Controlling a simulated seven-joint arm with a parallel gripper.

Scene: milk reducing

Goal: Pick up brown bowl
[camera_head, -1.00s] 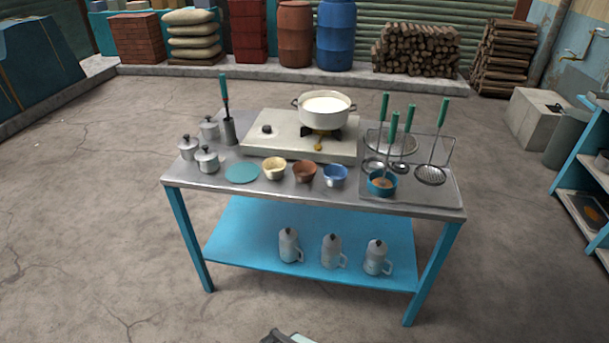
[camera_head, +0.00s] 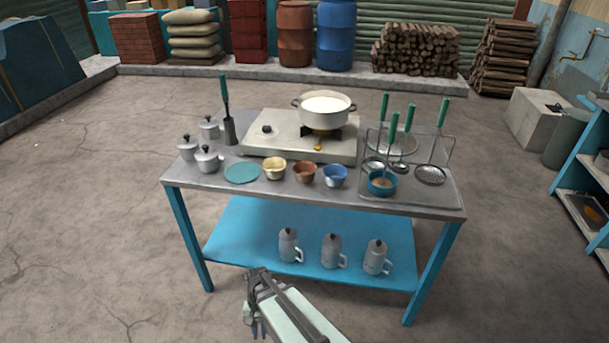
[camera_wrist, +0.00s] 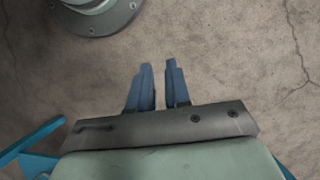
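The brown bowl (camera_head: 304,174) stands upright on the metal table top (camera_head: 215,187), near its front edge. It is between a cream bowl (camera_head: 275,170) on its left and a blue cup (camera_head: 335,176) on its right. My gripper (camera_head: 259,329) is low in front of the table, below the table top and well apart from the bowl. In the wrist view its two blue fingers (camera_wrist: 160,70) point at bare floor with a narrow gap between them and nothing held. The bowl does not show in the wrist view.
A stove (camera_head: 265,143) with a white pot (camera_head: 325,112) stands behind the bowls. A wire rack with upright ladles and a teal pot (camera_head: 381,184) is at the right. A teal disc (camera_head: 242,173) lies at the left. White jugs (camera_head: 333,252) stand on the blue lower shelf (camera_head: 225,247).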

